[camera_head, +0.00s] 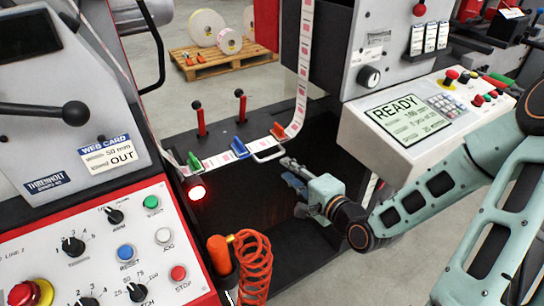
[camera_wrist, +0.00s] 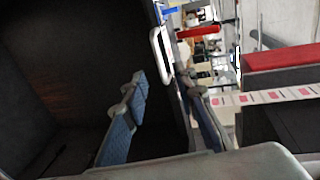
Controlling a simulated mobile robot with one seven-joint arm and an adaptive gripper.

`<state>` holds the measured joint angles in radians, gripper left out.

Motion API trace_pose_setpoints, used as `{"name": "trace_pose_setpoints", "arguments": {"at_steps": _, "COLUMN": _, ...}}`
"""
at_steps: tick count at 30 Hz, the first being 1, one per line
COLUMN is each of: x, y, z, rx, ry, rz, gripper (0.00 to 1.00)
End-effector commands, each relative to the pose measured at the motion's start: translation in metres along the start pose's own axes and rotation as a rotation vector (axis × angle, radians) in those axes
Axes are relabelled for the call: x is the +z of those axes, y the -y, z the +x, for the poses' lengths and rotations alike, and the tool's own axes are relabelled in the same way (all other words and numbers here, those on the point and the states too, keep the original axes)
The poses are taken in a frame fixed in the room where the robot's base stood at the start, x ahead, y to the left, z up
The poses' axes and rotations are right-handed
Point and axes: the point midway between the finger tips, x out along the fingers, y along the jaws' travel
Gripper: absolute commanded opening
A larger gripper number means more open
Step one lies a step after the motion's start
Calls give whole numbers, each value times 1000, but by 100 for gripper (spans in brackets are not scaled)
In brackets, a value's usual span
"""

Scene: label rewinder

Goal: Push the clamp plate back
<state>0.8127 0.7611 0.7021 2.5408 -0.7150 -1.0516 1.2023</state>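My gripper (camera_head: 287,171) is low over the dark bay between the two machine units, fingers pointing left. In the wrist view my gripper (camera_wrist: 165,88) has its two blue fingers apart with nothing between them. A white loop-shaped handle (camera_head: 268,155) sits at the front edge of the label web's table, just above and left of my fingertips; it also shows in the wrist view (camera_wrist: 156,58), beyond the fingertips. I see a gap and no clear contact. Which part is the clamp plate is not certain; this handle may belong to it.
The printed label web (camera_head: 222,159) runs past green (camera_head: 194,162), blue (camera_head: 239,149) and orange (camera_head: 279,132) clips. Two red levers (camera_head: 201,119) stand behind it. A lit red lamp (camera_head: 197,193) and a coiled orange hose (camera_head: 255,265) are left. The READY panel (camera_head: 410,119) is above my arm.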

Motion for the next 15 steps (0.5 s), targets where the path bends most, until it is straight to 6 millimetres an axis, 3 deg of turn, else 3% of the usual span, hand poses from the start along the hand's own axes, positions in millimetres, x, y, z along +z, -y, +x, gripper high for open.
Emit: {"name": "trace_pose_setpoints", "arguments": {"at_steps": 15, "x": 1, "y": -2, "z": 88, "rx": 2, "ry": 3, "rz": -4, "gripper": 26}}
